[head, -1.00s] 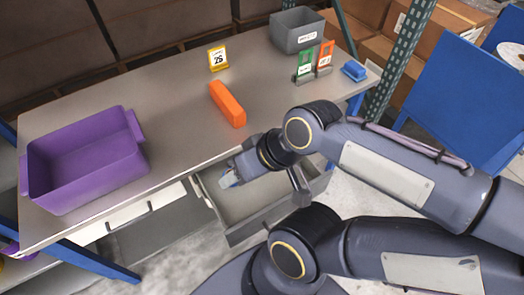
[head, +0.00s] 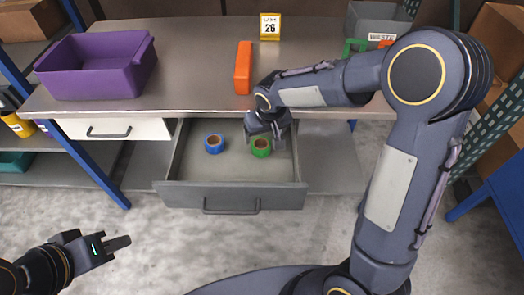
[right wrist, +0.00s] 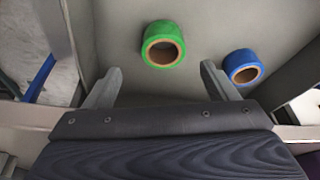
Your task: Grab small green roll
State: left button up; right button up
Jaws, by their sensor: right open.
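The small green roll (head: 261,147) of tape lies in the open grey drawer (head: 232,197), right of the blue roll (head: 214,143). My right gripper (head: 268,136) is at the drawer, just above and behind the green roll. In the right wrist view the green roll (right wrist: 163,45) lies ahead of and between the two spread fingers (right wrist: 158,82), apart from both. The blue roll (right wrist: 242,67) is beyond the right finger there. My left gripper (head: 118,243) is low at the left, away from the bench; its finger opening cannot be made out.
On the bench (head: 200,75) are a purple bin (head: 95,68), an orange block (head: 243,68), a yellow number sign (head: 270,27) and a grey waste bin (head: 375,20). The drawer walls surround both rolls. A closed white drawer (head: 105,130) is at left.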

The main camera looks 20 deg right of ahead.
aim_at(261, 143)
jog(key=b+x, duration=0.1)
jog(key=x, duration=0.5)
jog(key=shift+a+f, duration=0.2)
jog(key=shift+f, duration=0.25)
jog(key=c, duration=1.1)
